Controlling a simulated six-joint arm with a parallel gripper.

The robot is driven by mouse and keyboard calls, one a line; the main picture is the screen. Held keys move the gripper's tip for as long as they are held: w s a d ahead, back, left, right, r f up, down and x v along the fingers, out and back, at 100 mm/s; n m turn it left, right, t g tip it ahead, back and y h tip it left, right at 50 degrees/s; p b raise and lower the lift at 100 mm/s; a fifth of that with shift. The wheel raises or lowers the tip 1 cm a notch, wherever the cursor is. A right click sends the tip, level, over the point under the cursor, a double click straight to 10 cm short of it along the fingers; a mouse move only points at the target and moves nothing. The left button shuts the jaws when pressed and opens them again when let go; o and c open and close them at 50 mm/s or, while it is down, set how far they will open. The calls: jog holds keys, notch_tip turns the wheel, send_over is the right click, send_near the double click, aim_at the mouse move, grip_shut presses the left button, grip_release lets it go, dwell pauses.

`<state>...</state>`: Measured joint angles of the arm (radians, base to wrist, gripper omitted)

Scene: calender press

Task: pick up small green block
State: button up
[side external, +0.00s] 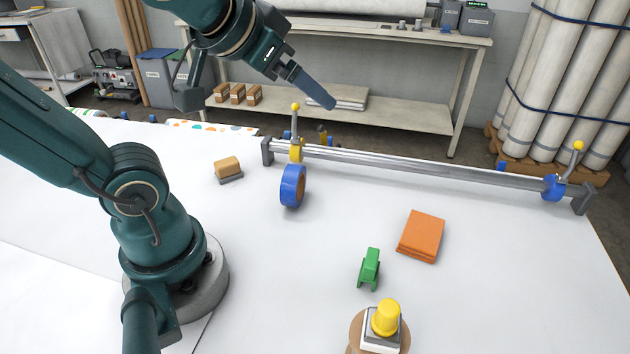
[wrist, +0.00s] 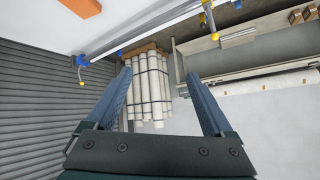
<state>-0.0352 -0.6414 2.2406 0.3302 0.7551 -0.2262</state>
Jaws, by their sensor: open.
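The small green block (side external: 369,268) stands on the white table (side external: 320,310) in the side view, a small piece with short legs at its base. It does not show in the wrist view. My gripper (side external: 318,95) is raised high over the back edge of the table, well above and behind the block. In the wrist view my gripper (wrist: 158,85) has its two blue-grey fingers wide apart with nothing between them.
A blue tape roll (side external: 293,186) and a metal bar (side external: 420,169) lie behind.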

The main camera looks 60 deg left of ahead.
jog(key=w+d+r+m+t+h, duration=0.25)
jog(key=w+r+m+t, duration=0.35)
jog(key=w, duration=0.3)
jog(key=m+g+h, duration=0.7)
jog(key=g+h, duration=0.1)
jog(key=h, duration=0.3)
send_over(385, 286)
jog(key=s+a, duration=0.3)
jog(key=a, duration=0.1)
jog(key=f, duration=2.6)
jog(key=shift+w+f, duration=0.2)
jog(key=shift+x, duration=2.65)
jog(key=shift+r, duration=0.1)
grip_shut()
